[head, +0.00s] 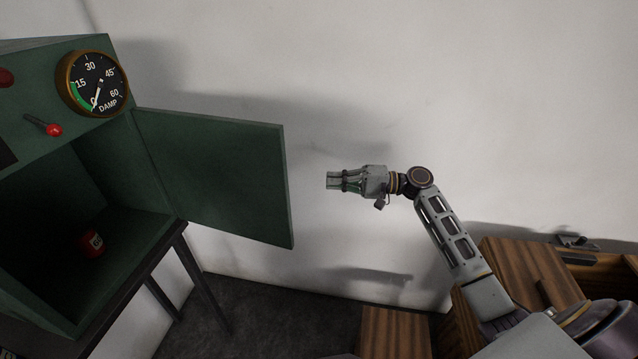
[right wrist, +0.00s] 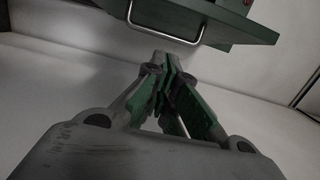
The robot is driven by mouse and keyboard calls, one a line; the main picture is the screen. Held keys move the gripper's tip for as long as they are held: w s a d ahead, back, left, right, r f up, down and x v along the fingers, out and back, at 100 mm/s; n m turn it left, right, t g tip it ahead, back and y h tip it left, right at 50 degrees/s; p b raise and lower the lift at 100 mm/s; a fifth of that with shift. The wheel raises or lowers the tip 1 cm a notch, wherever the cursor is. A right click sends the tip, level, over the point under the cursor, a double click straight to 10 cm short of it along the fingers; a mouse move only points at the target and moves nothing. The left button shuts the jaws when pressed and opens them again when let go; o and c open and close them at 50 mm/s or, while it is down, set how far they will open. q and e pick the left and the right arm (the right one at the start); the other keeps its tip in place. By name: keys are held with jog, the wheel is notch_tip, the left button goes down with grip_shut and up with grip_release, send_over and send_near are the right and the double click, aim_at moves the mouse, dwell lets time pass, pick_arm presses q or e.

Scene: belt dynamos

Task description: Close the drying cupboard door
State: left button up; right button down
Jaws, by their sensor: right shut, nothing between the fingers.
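The green drying cupboard (head: 115,90) stands at the left on a dark stand. Its door (head: 215,170) stands wide open, swung out to the right, and the inside shows. In the right wrist view the door (right wrist: 240,32) has a metal bar handle (right wrist: 165,38) on its face. My right gripper (head: 332,181) is shut and empty, to the right of the door's free edge and apart from it. In the right wrist view its closed fingers (right wrist: 172,75) point toward the door and handle. My left gripper is not in view.
A red can-like dynamo (head: 91,243) lies inside the cupboard. A round damp gauge (head: 92,83) and a red-knobbed lever (head: 45,126) are on its front. Wooden furniture (head: 530,275) stands at the lower right. The pale wall (head: 430,80) is behind; space between door and gripper is clear.

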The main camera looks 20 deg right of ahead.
jog(key=w+a+p, duration=0.1)
jog(key=a+p, duration=0.3)
jog(key=a, duration=0.7)
dwell(0.6)
jog(key=shift+w+a, duration=0.1)
jog(key=shift+a, duration=0.05)
dwell(0.3)
